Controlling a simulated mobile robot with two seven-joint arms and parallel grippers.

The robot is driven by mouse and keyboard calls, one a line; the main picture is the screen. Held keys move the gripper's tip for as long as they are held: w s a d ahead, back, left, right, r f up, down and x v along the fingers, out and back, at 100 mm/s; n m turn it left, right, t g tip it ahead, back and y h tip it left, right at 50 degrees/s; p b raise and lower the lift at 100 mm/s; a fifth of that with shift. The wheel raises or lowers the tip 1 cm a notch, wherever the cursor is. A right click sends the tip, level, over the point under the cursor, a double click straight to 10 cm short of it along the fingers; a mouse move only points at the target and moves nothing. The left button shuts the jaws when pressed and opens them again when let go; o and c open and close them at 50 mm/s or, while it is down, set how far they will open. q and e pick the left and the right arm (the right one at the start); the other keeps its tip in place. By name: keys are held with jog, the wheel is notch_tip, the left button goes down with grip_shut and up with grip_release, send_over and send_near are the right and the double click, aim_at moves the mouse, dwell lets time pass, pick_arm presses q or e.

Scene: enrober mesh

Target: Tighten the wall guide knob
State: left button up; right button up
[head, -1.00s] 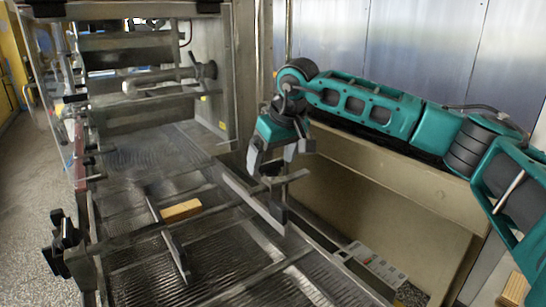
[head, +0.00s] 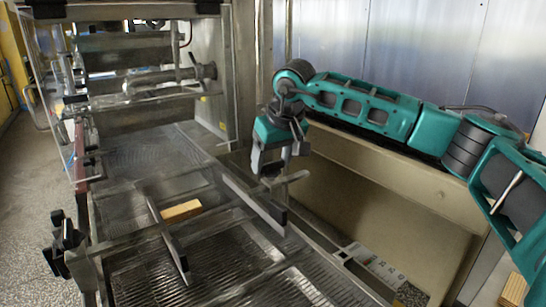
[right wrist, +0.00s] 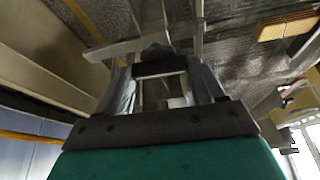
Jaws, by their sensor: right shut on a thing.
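In the head view the fingers mostly hide the knob. A thin metal rod (head: 291,177) sticks out to the right just below the fingers. The wall guide (head: 252,200), a long metal bar with a dark end, stands on the mesh just below the gripper. My left gripper is not in view.
A wooden block (head: 181,211) lies on the mesh beside another metal guide bar (head: 174,250). Black knobs (head: 64,243) stick out on the conveyor's left side. The machine frame (head: 243,75) rises behind the gripper. A beige panel (head: 370,190) lies right of the conveyor.

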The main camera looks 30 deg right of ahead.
jog(key=m+h+p, duration=0.1)
jog(key=m, duration=0.2)
jog(key=m+h+p, duration=0.1)
jog(key=m, duration=0.2)
jog(key=shift+a+r+g, duration=0.15)
jog(key=shift+g, duration=0.15)
jog(key=m+h+p, duration=0.1)
jog(key=m, duration=0.1)
jog(key=m+g+h+p, duration=0.1)
jog(key=m, duration=0.2)
jog(key=shift+w+a+p, duration=0.1)
jog(key=shift+w+p, duration=0.05)
jog(key=shift+p, duration=0.25)
jog(key=m+g, duration=0.1)
jog(key=m, duration=0.2)
jog(key=shift+p, duration=0.35)
jog(key=shift+w+m+g+h, duration=0.15)
jog(key=shift+m+g+h, duration=0.35)
jog(key=shift+m, duration=1)
jog(key=o, duration=1)
jog(key=shift+o, duration=0.2)
